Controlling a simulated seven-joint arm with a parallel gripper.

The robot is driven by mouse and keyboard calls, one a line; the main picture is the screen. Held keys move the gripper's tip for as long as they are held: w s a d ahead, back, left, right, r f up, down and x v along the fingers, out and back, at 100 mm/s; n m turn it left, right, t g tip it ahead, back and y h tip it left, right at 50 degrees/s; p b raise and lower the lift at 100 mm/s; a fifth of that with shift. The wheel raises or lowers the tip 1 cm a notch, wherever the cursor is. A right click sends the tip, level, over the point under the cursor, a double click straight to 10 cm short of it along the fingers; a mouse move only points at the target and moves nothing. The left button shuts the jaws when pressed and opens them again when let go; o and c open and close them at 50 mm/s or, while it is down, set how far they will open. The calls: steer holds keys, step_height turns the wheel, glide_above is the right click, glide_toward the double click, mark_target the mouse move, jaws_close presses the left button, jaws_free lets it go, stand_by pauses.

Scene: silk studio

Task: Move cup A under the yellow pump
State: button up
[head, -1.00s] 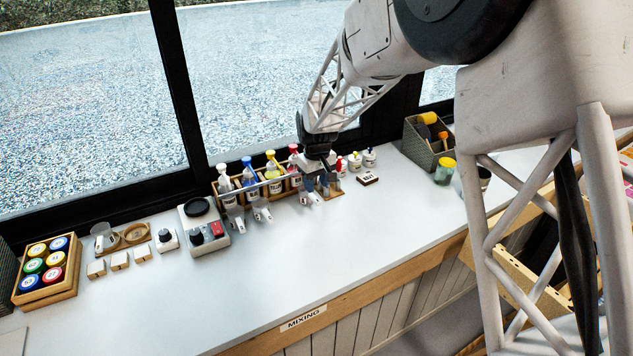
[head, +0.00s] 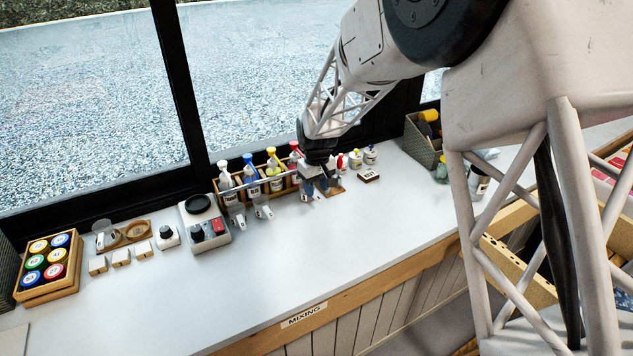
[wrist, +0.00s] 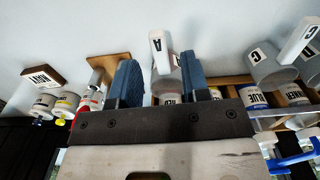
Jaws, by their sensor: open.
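Cup A (wrist: 160,52) is a clear cup with a white handle marked A. My open gripper (wrist: 164,82) has its blue fingers on either side of the cup's body, not shut on it. In the head view my gripper (head: 321,184) is low over the counter, in front of the red pump (head: 294,150), and largely hides cup A. The yellow pump (head: 272,158) stands in the wooden rack just left of it, its spout over the counter.
Two similar cups stand left of my gripper, under the blue and thinner pumps; one is cup C (wrist: 262,55). A metal rail (head: 255,187) crosses the rack front. A small wooden stand (head: 335,190) is close on the right. The front counter (head: 290,250) is clear.

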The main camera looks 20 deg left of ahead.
mark_target(316, 196)
steer(key=shift+f, duration=1.75)
jaws_close()
steer(key=shift+r, duration=0.3)
steer(key=shift+r, duration=0.8)
steer(key=shift+r, duration=0.1)
